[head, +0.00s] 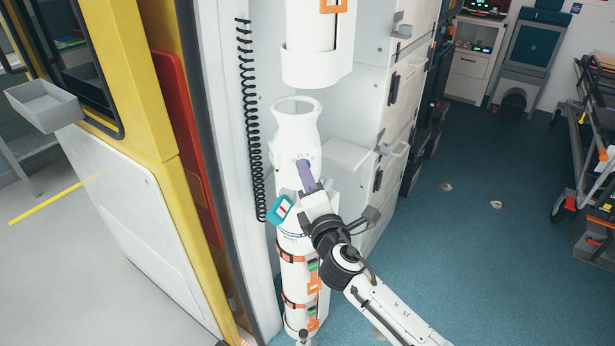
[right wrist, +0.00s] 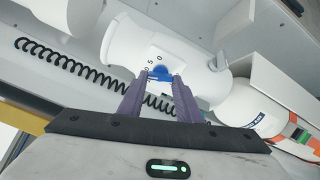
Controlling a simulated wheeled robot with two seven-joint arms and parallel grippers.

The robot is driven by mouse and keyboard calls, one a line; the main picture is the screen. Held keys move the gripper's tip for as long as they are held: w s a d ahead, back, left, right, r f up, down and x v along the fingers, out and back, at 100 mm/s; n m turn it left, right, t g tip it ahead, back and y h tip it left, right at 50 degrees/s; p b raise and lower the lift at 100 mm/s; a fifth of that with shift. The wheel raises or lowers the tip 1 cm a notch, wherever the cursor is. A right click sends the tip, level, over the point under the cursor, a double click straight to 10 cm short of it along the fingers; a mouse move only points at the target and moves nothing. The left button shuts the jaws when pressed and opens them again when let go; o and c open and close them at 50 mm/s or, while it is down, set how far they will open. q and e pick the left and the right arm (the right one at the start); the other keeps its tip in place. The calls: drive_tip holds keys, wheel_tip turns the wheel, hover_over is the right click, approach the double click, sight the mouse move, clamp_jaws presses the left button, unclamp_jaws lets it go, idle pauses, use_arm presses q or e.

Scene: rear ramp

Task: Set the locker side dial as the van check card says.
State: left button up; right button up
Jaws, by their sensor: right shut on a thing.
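The dial (right wrist: 160,72) shows in the right wrist view as a small blue knob on a white rounded housing (right wrist: 120,45), with dark marks beside it. The housing also shows in the head view (head: 296,128). My right gripper (head: 304,166) reaches it from the lower right. In the right wrist view its purple fingers (right wrist: 158,80) are on both sides of the blue knob and shut on it. In the head view the fingers mostly hide the knob. I cannot make out its setting. I cannot pick out a readable van check card. My left gripper is not in view.
A teal-edged tag (head: 280,209) hangs beside the housing. A coiled black cord (head: 246,120) hangs at the left. White lockers (head: 378,95) stand behind. The blue floor (head: 465,230) at the right is mostly clear.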

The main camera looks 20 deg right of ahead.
idle(0.5)
drive_tip(key=o, duration=1)
drive_tip(key=shift+o, duration=0.2)
drive_tip(key=s+b, duration=0.1)
drive_tip(key=s, duration=0.9)
drive_tip(key=shift+s+a, duration=0.15)
drive_tip(key=shift+a, duration=0.2)
drive_tip(key=shift+f, duration=0.15)
